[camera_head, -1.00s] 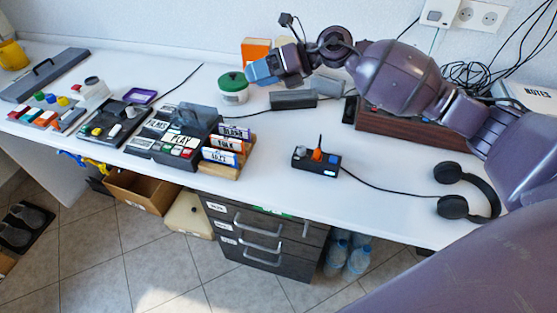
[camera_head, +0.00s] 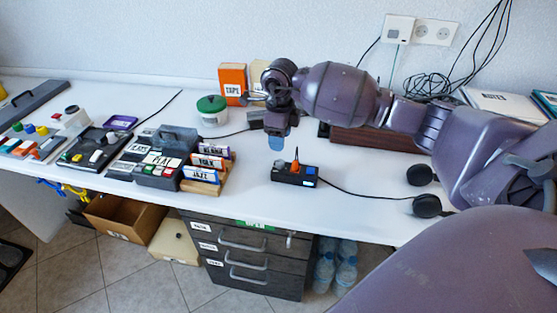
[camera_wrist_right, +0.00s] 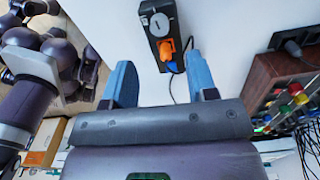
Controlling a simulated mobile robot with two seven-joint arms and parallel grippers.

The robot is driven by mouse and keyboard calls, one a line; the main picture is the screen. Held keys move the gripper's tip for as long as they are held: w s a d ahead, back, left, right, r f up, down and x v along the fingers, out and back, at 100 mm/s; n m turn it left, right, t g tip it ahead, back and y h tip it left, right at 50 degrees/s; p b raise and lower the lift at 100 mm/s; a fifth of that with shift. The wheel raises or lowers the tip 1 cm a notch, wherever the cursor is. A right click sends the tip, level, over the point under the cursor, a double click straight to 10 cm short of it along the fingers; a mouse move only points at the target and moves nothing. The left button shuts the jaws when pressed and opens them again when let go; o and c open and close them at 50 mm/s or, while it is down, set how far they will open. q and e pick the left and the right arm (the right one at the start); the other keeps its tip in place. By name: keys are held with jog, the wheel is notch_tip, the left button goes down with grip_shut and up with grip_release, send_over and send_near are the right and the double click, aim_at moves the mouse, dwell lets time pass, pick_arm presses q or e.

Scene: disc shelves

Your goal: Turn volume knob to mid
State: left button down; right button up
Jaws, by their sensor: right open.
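A small black control box (camera_head: 293,180) lies on the white desk. It carries a round grey knob (camera_head: 279,164), an orange lever (camera_head: 296,165) and a blue button (camera_head: 310,171). In the right wrist view the knob (camera_wrist_right: 160,24) shows a pale pointer line and sits at the far end of the box. I see no volume label. My right gripper (camera_head: 277,142) points down behind the box, apart from it. In the right wrist view its two blue fingers (camera_wrist_right: 161,80) are spread and empty, with the box beyond them. My left gripper is not in view.
Disc cases in a wooden rack (camera_head: 212,182) and a player (camera_head: 160,165) stand left of the box. A green-lidded tub (camera_head: 212,112) and an orange box (camera_head: 232,84) stand behind. Headphones (camera_head: 424,190) lie right. A cable runs right from the box.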

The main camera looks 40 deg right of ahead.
aim_at(280, 161)
notch_tip(280, 161, down, 8)
jog(key=shift+f+b, duration=0.25)
jog(key=shift+b, duration=0.4)
jog(key=c, duration=0.9)
